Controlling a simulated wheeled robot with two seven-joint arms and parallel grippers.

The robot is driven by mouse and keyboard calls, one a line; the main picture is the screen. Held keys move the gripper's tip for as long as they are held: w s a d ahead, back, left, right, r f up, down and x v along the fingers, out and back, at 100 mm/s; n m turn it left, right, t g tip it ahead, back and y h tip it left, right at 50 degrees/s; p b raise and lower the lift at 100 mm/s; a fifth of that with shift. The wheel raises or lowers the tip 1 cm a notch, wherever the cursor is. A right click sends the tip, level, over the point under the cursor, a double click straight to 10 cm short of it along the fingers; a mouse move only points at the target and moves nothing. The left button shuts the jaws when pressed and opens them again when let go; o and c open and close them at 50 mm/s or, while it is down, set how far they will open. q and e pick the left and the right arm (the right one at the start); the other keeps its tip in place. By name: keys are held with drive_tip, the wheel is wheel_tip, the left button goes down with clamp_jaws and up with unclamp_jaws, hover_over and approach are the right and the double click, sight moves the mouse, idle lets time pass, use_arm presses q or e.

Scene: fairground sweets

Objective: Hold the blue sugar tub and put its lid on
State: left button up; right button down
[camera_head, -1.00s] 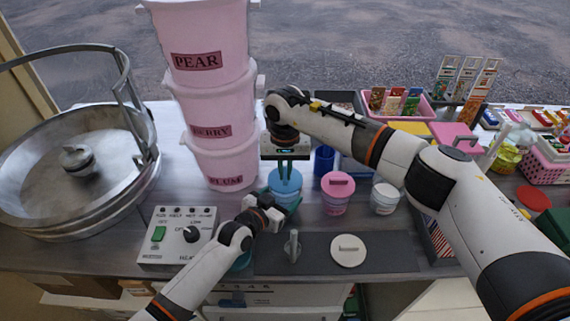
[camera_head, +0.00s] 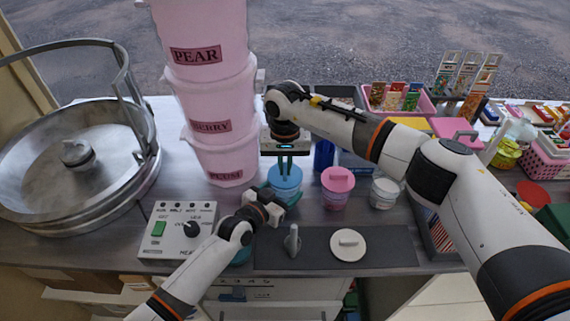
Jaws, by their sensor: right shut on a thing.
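The blue sugar tub (camera_head: 287,189) stands on the counter in front of the pink tub stack. Its blue lid (camera_head: 284,175) is at the top of the tub, level. I cannot tell whether it is fully seated. My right gripper (camera_head: 285,167) points straight down from above and is shut on the lid's handle. My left gripper (camera_head: 281,195) is low at the tub's front left side, close against it. Its fingers are partly hidden by the tub and its own body, so I cannot tell whether they grip.
A dark mat (camera_head: 390,247) with a white lid (camera_head: 348,244) lies in front. A control box (camera_head: 178,232) and a large metal pan (camera_head: 75,205) are at left.

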drive_tip(key=shift+f, duration=0.1)
drive_tip(key=c, duration=1)
unclamp_jaws()
drive_tip(key=shift+o, duration=0.2)
drive_tip(key=shift+r, duration=3.05)
clamp_jaws()
